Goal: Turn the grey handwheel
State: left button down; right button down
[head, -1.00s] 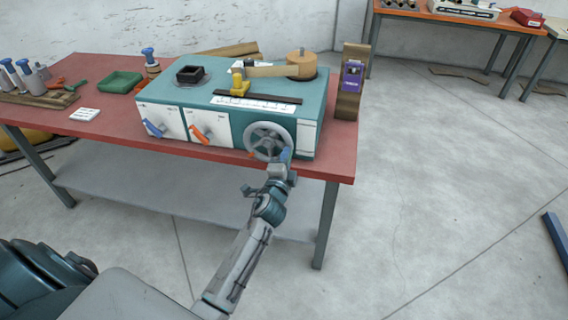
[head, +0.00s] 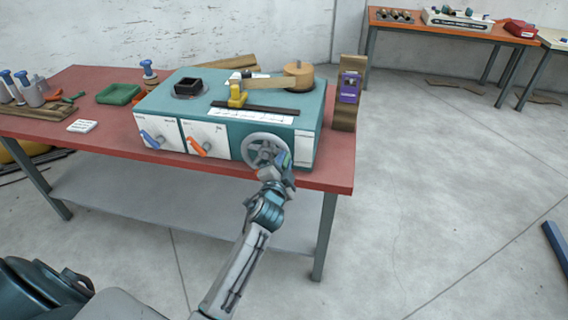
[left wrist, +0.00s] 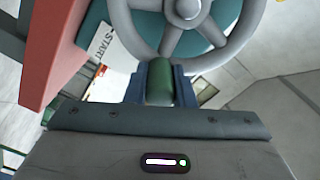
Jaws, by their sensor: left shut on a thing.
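The grey handwheel (head: 251,141) is on the front right of the teal machine, facing me. Its rim and spokes also fill the top of the left wrist view (left wrist: 224,54). A green grip (left wrist: 160,82) sits at the wheel's lower rim in the left wrist view. My left gripper (head: 283,162) is at the lower right of the wheel in the head view. In the left wrist view its two fingers (left wrist: 160,88) are shut around the green grip. The gripper hides the lower right part of the wheel in the head view. My right gripper is not in view.
The teal machine (head: 222,160) stands on a red-topped table (head: 90,140). The floor in front is clear.

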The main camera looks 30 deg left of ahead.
pick_arm(q)
jog(key=c, duration=1.2)
grip_release()
jog(key=shift+c, duration=0.2)
jog(key=shift+s, duration=0.1)
jog(key=b+v, duration=0.1)
jog(key=v, duration=0.9)
jog(key=shift+s, duration=0.35)
jog(key=shift+f, duration=0.1)
